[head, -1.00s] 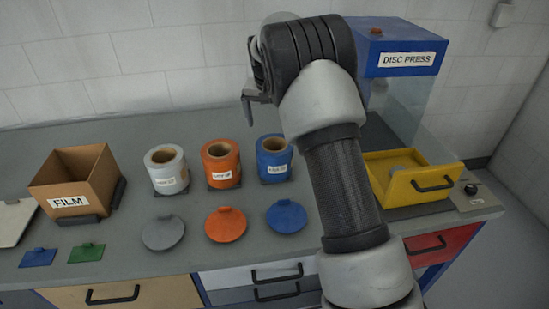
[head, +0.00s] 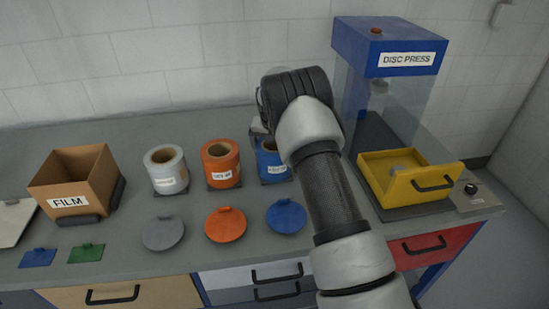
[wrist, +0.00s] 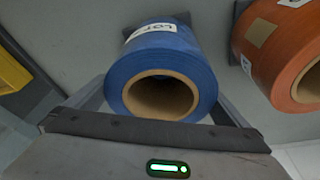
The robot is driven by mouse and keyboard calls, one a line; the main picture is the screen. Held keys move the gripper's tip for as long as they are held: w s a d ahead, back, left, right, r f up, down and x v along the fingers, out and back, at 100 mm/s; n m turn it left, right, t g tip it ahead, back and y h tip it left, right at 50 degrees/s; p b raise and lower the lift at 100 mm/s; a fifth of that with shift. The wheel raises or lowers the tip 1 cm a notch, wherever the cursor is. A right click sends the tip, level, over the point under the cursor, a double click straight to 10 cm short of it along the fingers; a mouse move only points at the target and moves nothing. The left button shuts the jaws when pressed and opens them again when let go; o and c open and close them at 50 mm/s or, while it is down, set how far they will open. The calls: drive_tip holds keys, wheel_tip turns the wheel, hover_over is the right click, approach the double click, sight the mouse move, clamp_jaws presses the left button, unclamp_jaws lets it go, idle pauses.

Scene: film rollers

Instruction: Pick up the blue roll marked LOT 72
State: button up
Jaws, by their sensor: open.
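The blue roll (head: 270,163) stands upright on a small dark base on the bench, partly hidden by my arm in the head view. In the wrist view the blue roll (wrist: 160,52) shows its brown hollow core, and a white label with "LOT"; its number is not readable. My gripper (wrist: 160,100) is open, with one finger at each side of the roll. I cannot tell whether they touch it. In the head view my gripper (head: 258,126) is mostly hidden behind my wrist, above the roll.
An orange roll (head: 221,165) stands close to the left of the blue one, then a white roll (head: 166,170). Coloured discs lie in front. A FILM box (head: 72,183) is at left. The disc press (head: 392,60) with its yellow drawer (head: 425,185) stands at right.

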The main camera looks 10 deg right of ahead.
drive_tip(key=shift+f, duration=0.25)
drive_tip(key=c, duration=1.6)
drive_tip(key=shift+o, duration=0.2)
drive_tip(key=shift+w+r, duration=0.15)
drive_tip(key=shift+r, duration=0.05)
